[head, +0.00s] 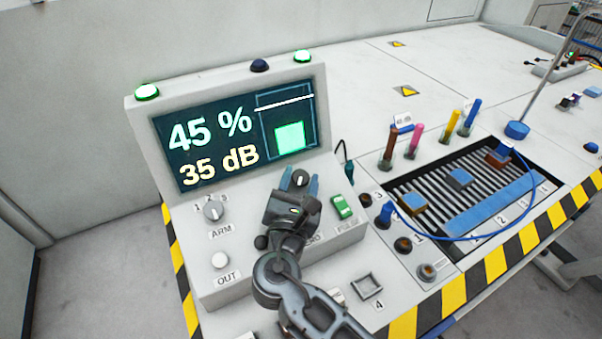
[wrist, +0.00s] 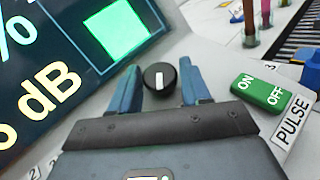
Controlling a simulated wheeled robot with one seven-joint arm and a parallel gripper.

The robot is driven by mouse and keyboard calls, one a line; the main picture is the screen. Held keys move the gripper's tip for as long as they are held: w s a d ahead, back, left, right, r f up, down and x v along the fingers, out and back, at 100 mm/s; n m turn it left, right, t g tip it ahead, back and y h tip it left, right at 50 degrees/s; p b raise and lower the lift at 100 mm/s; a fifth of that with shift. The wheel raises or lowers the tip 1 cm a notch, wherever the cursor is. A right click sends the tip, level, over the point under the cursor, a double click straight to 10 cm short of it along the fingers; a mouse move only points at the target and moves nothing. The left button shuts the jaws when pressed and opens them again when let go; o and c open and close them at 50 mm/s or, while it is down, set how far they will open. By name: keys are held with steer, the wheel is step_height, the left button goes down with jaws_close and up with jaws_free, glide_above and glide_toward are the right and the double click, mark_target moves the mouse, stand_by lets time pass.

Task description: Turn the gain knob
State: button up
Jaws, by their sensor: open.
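A round black knob with a white pointer line (wrist: 159,76) sits on the console between the two blue fingers of my gripper (wrist: 157,85). The fingers are open, with a gap on each side of the knob. Its pointer stands about upright in the wrist view. In the head view the knob (head: 300,178) shows just beyond my gripper (head: 299,183), below the screen. My gripper hides the label under it. The screen (head: 237,137) reads 45 % and 35 dB, with a green block below a white line.
A green ON/OFF switch (head: 342,207) marked PULSE is close to the right. The ARM selector (head: 213,210) and the white OUT button (head: 219,260) are at the left. Colored markers and a slatted tray (head: 490,191) are farther right.

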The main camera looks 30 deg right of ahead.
steer(key=shift+w+d, duration=0.4)
steer(key=shift+w, duration=0.15)
steer(key=c, duration=0.7)
steer(key=shift+m+g+h, duration=0.3)
steer(key=shift+m+g, duration=0.1)
steer(key=m+g+h+p, duration=0.1)
steer(key=m+g, duration=0.1)
steer(key=m+g+h, duration=0.1)
steer(key=m+g, duration=0.1)
steer(key=shift+r+h+p, duration=0.15)
steer(key=shift+h+p, duration=0.15)
steer(key=shift+p, duration=0.05)
steer(key=shift+m+g+h+p, duration=0.3)
steer(key=shift+m+g+p, duration=0.2)
steer(key=shift+m+g, duration=1.7)
steer(key=shift+f+g, duration=0.2)
steer(key=shift+g, duration=0.2)
